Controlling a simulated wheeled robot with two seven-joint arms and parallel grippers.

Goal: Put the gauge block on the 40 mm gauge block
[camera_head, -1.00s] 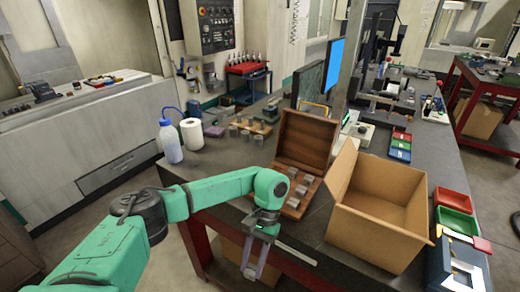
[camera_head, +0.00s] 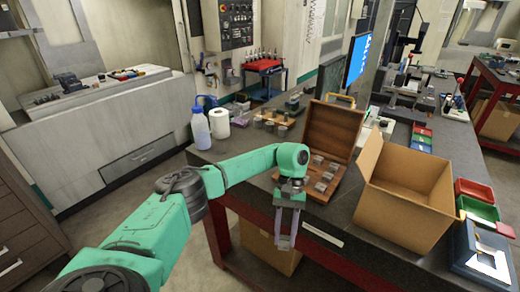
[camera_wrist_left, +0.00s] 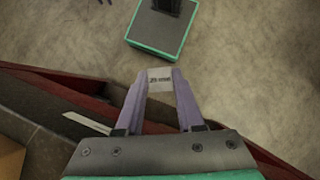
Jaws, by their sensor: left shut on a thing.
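My left gripper (camera_head: 285,243) hangs in front of the table's front edge, pointing down, over the floor side. In the left wrist view the fingertips (camera_wrist_left: 160,79) are shut on a small pale gauge block (camera_wrist_left: 160,80) with dark lettering, too small to read surely. Several grey gauge blocks (camera_head: 324,177) sit in the open wooden case (camera_head: 345,126) behind the gripper. More grey blocks (camera_head: 270,120) stand on a wooden board further left on the table. I cannot read which one is the 40 mm block. My right gripper is not in view.
An open cardboard box (camera_head: 405,205) stands right of the wooden case. A white bottle (camera_head: 200,130) and a paper roll (camera_head: 219,124) stand at the table's left end. Red and green trays (camera_head: 478,208) lie at the right. Bare tabletop shows left of the case.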

